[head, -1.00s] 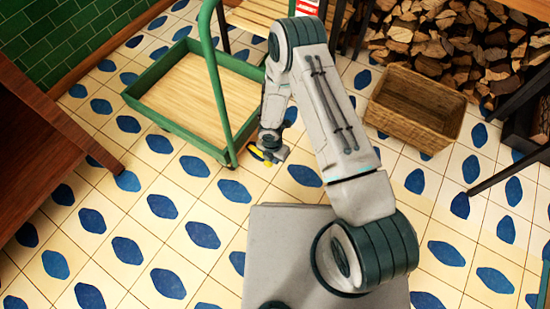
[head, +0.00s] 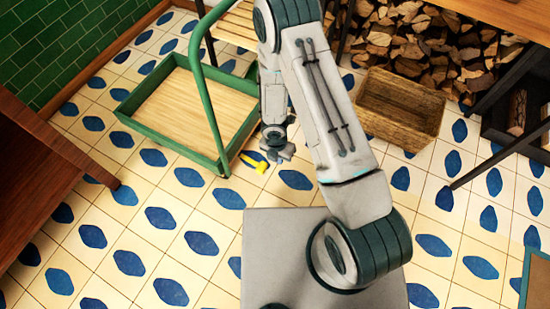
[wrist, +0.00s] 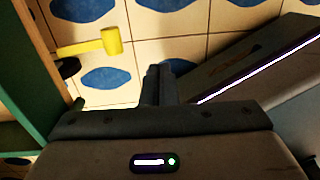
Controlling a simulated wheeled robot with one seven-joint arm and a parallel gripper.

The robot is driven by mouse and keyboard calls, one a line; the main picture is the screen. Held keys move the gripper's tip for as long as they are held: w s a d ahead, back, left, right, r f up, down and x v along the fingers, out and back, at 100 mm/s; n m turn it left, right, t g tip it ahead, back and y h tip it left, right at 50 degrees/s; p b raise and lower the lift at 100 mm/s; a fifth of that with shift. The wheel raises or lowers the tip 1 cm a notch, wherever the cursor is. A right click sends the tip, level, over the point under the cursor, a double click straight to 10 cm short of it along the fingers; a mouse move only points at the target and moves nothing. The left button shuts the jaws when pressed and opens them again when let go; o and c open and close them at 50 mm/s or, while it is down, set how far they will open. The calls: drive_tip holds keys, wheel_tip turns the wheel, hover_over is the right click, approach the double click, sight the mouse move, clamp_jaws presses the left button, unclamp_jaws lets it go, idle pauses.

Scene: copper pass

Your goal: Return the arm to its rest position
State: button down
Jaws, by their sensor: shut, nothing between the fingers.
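My arm is raised and bent above my base in the head view. My gripper (head: 279,153) hangs beside the near right corner of the green cart. In the wrist view my gripper (wrist: 159,84) points at the tiled floor, its two fingers together with nothing between them.
The green cart (head: 160,146) with a wooden bed stands left of my gripper. A yellow piece (head: 254,165) is near its corner; the wrist view shows a yellow mallet-like object (wrist: 110,42). A brown wooden unit (head: 40,160) is left.

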drive_tip(key=shift+r, duration=0.1)
idle(0.5)
drive_tip(key=w+d+r+m+t+h+p, duration=0.1)
drive_tip(key=w+d+r+m+p, duration=0.3)
drive_tip(key=r, duration=0.9)
drive_tip(key=s+d+r+m+t+p, duration=0.15)
drive_tip(key=r+m+p, duration=0.35)
drive_tip(key=r, duration=0.8)
drive_tip(key=w+d+r+m+h+p, duration=0.1)
drive_tip(key=w+d+r+m+p, duration=0.3)
drive_tip(key=r, duration=0.9)
drive_tip(key=s+d+r+m+y+p, duration=0.1)
drive_tip(key=s+r+m+p, duration=0.4)
drive_tip(key=r, duration=0.6)
drive_tip(key=s+d+r+m+y+p, duration=0.1)
drive_tip(key=s+r+m+p, duration=0.5)
drive_tip(key=r, duration=0.5)
drive_tip(key=s+d+r+m+y+p, duration=0.1)
drive_tip(key=s+r+m+p, duration=0.4)
drive_tip(key=r, duration=0.6)
drive_tip(key=shift+s+r+m+p, duration=0.4)
drive_tip(key=shift+s+m, duration=0.3)
drive_tip(key=shift+s, duration=0.25)
